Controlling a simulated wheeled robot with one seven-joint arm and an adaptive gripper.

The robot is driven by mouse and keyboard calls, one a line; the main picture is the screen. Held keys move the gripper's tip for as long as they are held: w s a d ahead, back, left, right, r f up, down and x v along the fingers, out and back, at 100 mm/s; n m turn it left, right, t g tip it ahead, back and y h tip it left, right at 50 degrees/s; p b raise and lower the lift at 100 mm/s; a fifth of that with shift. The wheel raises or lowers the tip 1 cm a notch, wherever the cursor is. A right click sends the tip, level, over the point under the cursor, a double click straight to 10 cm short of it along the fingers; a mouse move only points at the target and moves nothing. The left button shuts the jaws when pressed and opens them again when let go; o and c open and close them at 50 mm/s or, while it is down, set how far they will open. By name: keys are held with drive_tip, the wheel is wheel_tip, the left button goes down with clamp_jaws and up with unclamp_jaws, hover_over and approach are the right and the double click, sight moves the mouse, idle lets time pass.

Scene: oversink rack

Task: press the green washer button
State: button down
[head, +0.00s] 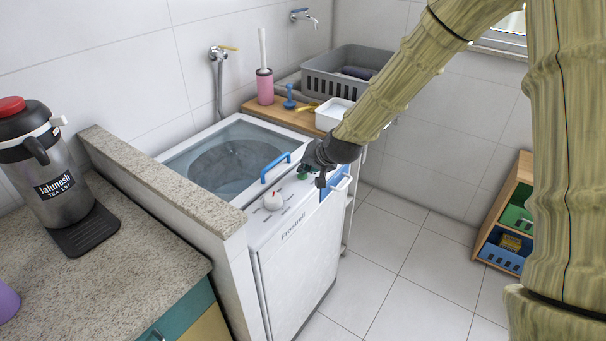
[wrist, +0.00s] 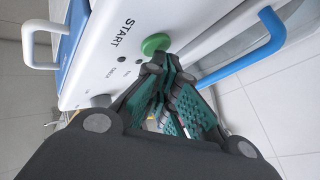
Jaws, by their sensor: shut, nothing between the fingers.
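The green button (wrist: 155,43) sits on the white washer panel by the word START in the wrist view. In the head view a bit of green (head: 303,177) shows beside my gripper (head: 318,171), mostly hidden by it. My gripper (wrist: 165,65) is shut and empty, with its fingertips right at the lower edge of the button. I cannot tell whether they touch it. The washer (head: 300,265) is a white top-loader with a clear lid (head: 228,160) that is closed.
A blue lid handle (wrist: 265,50) stands close beside the button. A granite ledge (head: 165,185) borders the washer on the left. A wooden shelf with a grey crate (head: 320,82) is behind.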

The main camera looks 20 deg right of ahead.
drive_tip(key=shift+r, duration=0.4)
wheel_tip(320, 180, up, 6)
drive_tip(key=p, duration=0.5)
idle(0.3)
